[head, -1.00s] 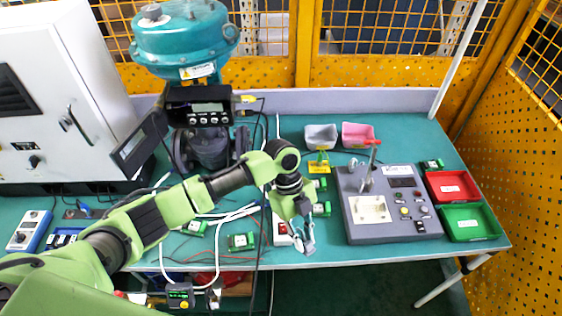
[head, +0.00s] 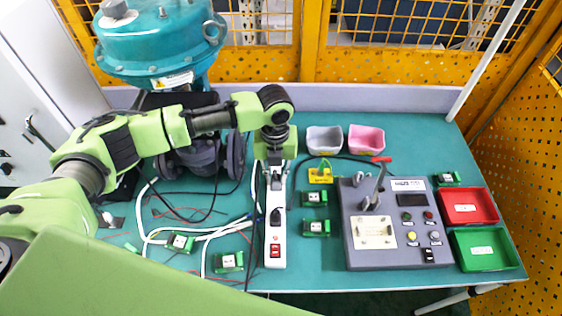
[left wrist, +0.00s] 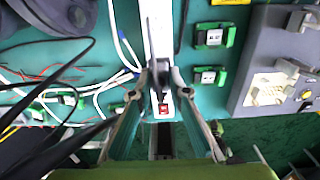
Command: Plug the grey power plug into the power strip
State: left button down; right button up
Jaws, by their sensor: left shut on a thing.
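The white power strip (head: 275,256) lies lengthwise on the green table, with a red switch near its front end and a dark plug or socket part (head: 276,216) behind the switch. My left gripper (head: 275,184) is over the strip's back part, pointing down. My right gripper is not in view.
A grey control box (head: 390,250) with a clamp stands right of the strip, beside red (head: 468,206) and green (head: 484,249) trays. Small green modules (head: 315,228) flank the strip. White and black cables lie to its left. A teal valve actuator (head: 160,45) stands behind.

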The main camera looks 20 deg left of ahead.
aim_at(275, 189)
pick_arm(q)
jog(key=s+f+b, duration=0.1)
jog(key=f+b, duration=0.1)
jog(key=shift+s+b, duration=0.15)
jog(key=shift+b, duration=0.2)
jog(key=f+b, duration=0.3)
jog(key=shift+w+f, duration=0.2)
jog(key=shift+f, duration=0.65)
jog(key=shift+f+b, duration=0.3)
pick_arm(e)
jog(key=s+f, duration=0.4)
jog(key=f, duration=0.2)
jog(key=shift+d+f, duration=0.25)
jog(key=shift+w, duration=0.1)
pick_arm(q)
jog(key=shift+f, duration=0.1)
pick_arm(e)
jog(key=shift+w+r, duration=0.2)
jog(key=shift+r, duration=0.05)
